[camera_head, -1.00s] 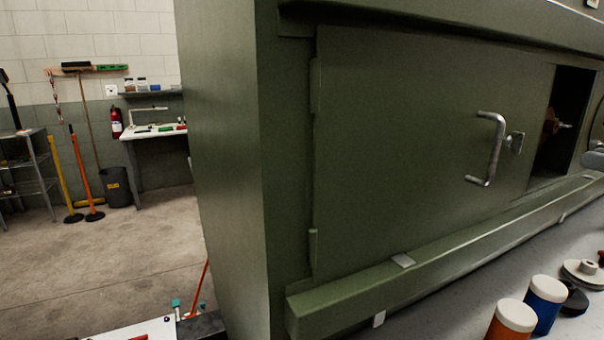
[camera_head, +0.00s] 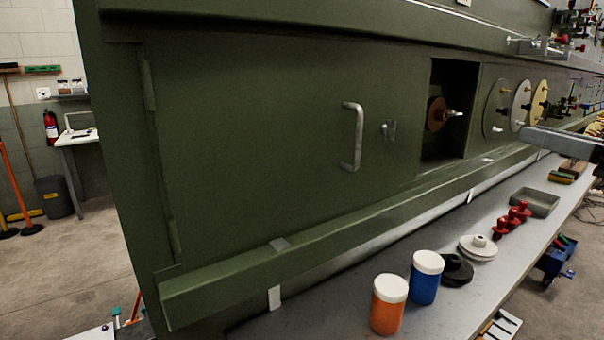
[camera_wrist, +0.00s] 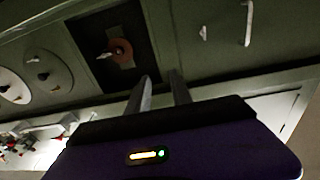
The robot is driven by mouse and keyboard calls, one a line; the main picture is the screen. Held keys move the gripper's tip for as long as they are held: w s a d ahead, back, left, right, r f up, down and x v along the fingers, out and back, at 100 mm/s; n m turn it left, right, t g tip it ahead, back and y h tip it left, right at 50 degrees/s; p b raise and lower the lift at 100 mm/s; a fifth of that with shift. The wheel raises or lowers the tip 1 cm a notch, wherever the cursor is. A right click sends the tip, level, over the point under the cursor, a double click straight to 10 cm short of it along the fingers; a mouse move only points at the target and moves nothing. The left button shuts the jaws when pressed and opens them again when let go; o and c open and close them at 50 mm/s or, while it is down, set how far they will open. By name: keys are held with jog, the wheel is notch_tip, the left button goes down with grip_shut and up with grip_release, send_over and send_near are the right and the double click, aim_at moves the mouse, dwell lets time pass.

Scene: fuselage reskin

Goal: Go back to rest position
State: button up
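My gripper (camera_wrist: 160,92) shows in the wrist view with its two fingers apart and nothing between them. It points toward the green panel, below the dark square opening (camera_wrist: 85,30) with a reddish-brown round part (camera_wrist: 120,52) inside. In the head view a grey piece, probably part of my arm, enters at the right edge; the fingertips do not show clearly there. The green panel (camera_head: 250,120) has a large door with a metal handle (camera_head: 352,137) and a small latch (camera_head: 389,131). The opening (camera_head: 447,75) stands to the right of the door.
A grey bench (camera_head: 330,322) runs below the panel. On it stand an orange jar (camera_head: 388,312), a blue jar (camera_head: 425,285), pale discs (camera_head: 478,248), red knobbed parts (camera_head: 512,218) and a grey tray (camera_head: 535,202). Round discs (camera_head: 497,108) sit on the panel. Open floor lies at left.

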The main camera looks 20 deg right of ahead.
jog(key=d+r+m+t+h, duration=0.3)
jog(key=d, duration=0.1)
notch_tip(320, 180, down, 5)
jog(key=d+m+h, duration=0.3)
jog(key=m+h, duration=0.2)
jog(key=h, duration=0.1)
jog(key=s+a+f+m+g+h+p, duration=0.1)
jog(key=s+a+f+m+h, duration=0.2)
jog(key=f, duration=0.6)
jog(key=s+a+f+m+g+h+p, duration=0.1)
jog(key=a+f+h, duration=0.3)
jog(key=f, duration=0.5)
jog(key=s+a+f+n+g+y+p, duration=0.1)
jog(key=s+a+f+n+y, duration=0.3)
jog(key=s+a+f, duration=0.4)
jog(key=s+a+f+n+g+y+p, duration=0.1)
jog(key=s+a+f+n+g+y, duration=0.2)
jog(key=s+a, duration=1.8)
notch_tip(320, 180, down, 6)
jog(key=n+y, duration=0.1)
jog(key=y, duration=0.2)
jog(key=shift+n+y, duration=0.3)
jog(key=shift+n, duration=0.1)
